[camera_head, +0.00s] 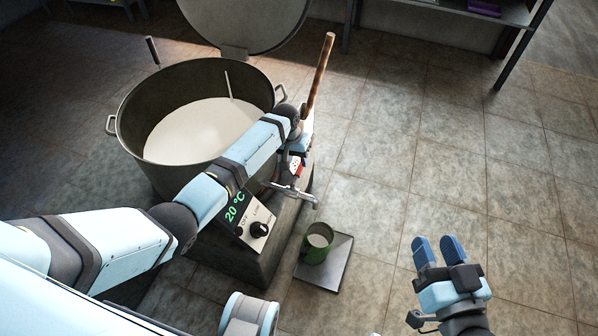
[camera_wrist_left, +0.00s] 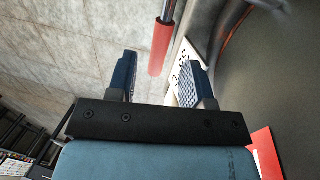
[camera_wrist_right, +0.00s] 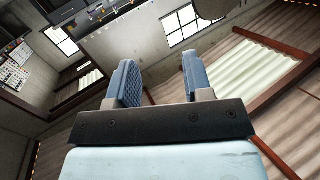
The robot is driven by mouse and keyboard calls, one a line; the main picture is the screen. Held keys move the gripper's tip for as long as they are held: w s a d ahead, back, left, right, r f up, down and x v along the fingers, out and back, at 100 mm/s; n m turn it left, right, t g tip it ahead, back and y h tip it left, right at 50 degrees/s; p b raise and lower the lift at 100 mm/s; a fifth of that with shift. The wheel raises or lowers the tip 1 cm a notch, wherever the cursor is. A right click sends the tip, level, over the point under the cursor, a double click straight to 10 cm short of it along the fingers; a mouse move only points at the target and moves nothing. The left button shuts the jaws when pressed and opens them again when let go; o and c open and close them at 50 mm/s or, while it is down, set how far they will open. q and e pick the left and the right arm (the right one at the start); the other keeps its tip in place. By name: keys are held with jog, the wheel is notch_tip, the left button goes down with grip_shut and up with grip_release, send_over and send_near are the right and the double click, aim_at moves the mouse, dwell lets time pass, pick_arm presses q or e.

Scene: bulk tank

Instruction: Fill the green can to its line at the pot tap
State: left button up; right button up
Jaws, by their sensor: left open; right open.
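The green can (camera_head: 314,251) stands upright on a grey plate (camera_head: 334,262) on the floor, below the pot tap (camera_head: 292,190), with pale liquid visible inside. The tap juts from the large steel pot (camera_head: 152,100), which holds white liquid. My left gripper is at the tap, partly hidden by its arm in the head view. In the left wrist view my left gripper (camera_wrist_left: 160,80) is open, with the red tap handle (camera_wrist_left: 161,46) showing beyond and between its fingers; contact cannot be told. My right gripper (camera_head: 437,250) is open and empty, right of the can.
A control box (camera_head: 247,222) reading 20 °C with a knob sits on the pot's base. The pot's round lid (camera_head: 245,18) is raised behind it. A wooden-handled tool (camera_head: 320,72) rises beside the pot. The tiled floor at right is clear up to a shelf (camera_head: 455,10).

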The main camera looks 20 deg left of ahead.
aim_at(299, 167)
pick_arm(q)
jog(key=f+b, duration=0.1)
jog(key=f, duration=0.1)
jog(key=f+b, duration=0.1)
jog(key=shift+d+b, duration=0.25)
jog(key=shift+b, duration=0.05)
jog(key=shift+f, duration=0.15)
grip_shut()
pick_arm(e)
jog(key=r, duration=0.1)
jog(key=a+r+t+y, duration=0.1)
jog(key=a+r+y, duration=0.1)
jog(key=r, duration=0.1)
jog(key=shift+s+t, duration=0.1)
jog(key=shift+t, duration=0.3)
